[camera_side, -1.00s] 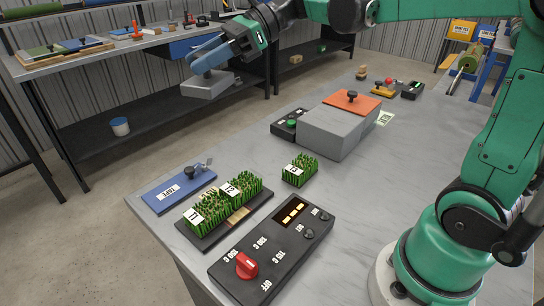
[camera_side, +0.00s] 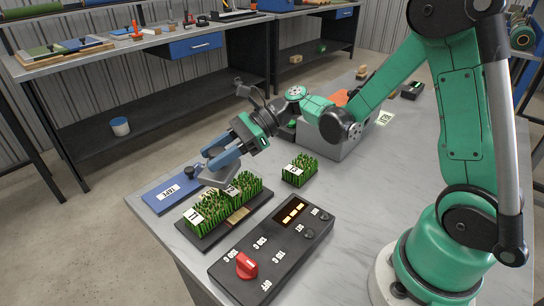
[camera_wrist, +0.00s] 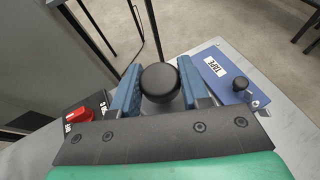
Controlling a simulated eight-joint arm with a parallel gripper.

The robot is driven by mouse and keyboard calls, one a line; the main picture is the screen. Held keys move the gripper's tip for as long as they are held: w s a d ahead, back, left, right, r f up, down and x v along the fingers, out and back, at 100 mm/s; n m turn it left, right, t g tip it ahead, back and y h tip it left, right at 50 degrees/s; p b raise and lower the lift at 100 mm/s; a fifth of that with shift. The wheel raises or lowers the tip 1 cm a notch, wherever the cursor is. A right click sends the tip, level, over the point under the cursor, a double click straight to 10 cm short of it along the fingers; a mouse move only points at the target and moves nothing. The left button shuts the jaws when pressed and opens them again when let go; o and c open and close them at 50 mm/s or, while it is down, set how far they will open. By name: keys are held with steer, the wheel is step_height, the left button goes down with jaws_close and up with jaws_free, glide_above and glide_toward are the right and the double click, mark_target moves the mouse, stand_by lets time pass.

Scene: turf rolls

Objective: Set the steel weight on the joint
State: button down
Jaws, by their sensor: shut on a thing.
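The steel weight (camera_side: 215,180) is a grey block with a black knob. My gripper (camera_side: 214,158) is shut on this knob, with the blue fingers either side of it. The weight is at the back of two green turf pieces, the left one (camera_side: 197,218) and the right one (camera_side: 250,185), side by side on a dark tray (camera_side: 211,243). It hides part of the joint between them. I cannot tell whether it touches the turf.
A blue tape plate (camera_side: 160,195) with a knob lies just left of the weight. A loose turf piece (camera_side: 299,171) stands to the right. A black control box (camera_side: 270,250) with a red dial lies in front. A large grey block (camera_side: 340,146) stands behind, partly covered by my arm.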

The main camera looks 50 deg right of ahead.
mark_target(221, 174)
steer(key=shift+f, duration=2.15)
steer(key=shift+c, duration=2.1)
jaws_free()
steer(key=shift+f, duration=0.15)
